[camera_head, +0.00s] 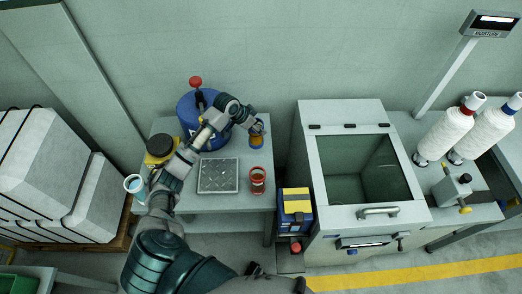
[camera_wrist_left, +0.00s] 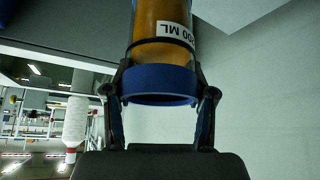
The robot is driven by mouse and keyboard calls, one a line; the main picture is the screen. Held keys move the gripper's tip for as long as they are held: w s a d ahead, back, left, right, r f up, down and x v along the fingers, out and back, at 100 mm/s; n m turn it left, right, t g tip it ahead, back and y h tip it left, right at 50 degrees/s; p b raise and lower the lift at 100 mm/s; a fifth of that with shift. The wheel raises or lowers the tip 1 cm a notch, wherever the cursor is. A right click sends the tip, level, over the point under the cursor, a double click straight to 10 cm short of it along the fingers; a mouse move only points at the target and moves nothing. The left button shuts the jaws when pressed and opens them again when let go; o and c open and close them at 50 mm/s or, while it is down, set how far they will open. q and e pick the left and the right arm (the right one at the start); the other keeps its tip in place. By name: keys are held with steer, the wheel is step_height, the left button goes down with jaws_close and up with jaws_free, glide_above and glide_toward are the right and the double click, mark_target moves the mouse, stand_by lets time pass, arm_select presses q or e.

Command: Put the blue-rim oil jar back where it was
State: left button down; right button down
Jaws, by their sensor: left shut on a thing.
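My left gripper (camera_head: 254,122) is shut on the blue-rim oil jar (camera_head: 257,141), at the back right of the small grey table (camera_head: 207,203). In the left wrist view, the fingers (camera_wrist_left: 160,105) grip the jar at its blue rim (camera_wrist_left: 160,84). Its amber body with a white "ML" label shows there too. I cannot tell whether the jar's base touches the table. A similar red-rimmed jar (camera_head: 258,181) stands at the table's front right, apart from the held one. My right gripper is not in view.
A blue drum with a red knob (camera_head: 187,108) stands at the table's back. A dark square plate (camera_head: 218,176) lies mid-table. A yellow-and-black container (camera_head: 159,146) and a light blue cup (camera_head: 134,184) are at left. A grey cabinet (camera_head: 314,180) stands to the right.

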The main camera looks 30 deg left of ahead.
mark_target(257, 141)
arm_select(q)
step_height(257, 141, down, 4)
steer(key=shift+d+r, duration=0.1)
steer(key=shift+d, duration=0.05)
steer(key=shift+f, duration=0.7)
step_height(257, 141, down, 4)
steer(key=shift+s+r, duration=0.1)
steer(key=shift+r, duration=0.05)
steer(key=shift+f, duration=0.25)
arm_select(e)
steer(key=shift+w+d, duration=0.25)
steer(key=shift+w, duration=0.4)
arm_select(q)
steer(key=shift+c, duration=1.9)
jaws_free()
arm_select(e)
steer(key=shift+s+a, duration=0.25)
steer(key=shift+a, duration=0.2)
arm_select(q)
steer(key=shift+r, duration=0.1)
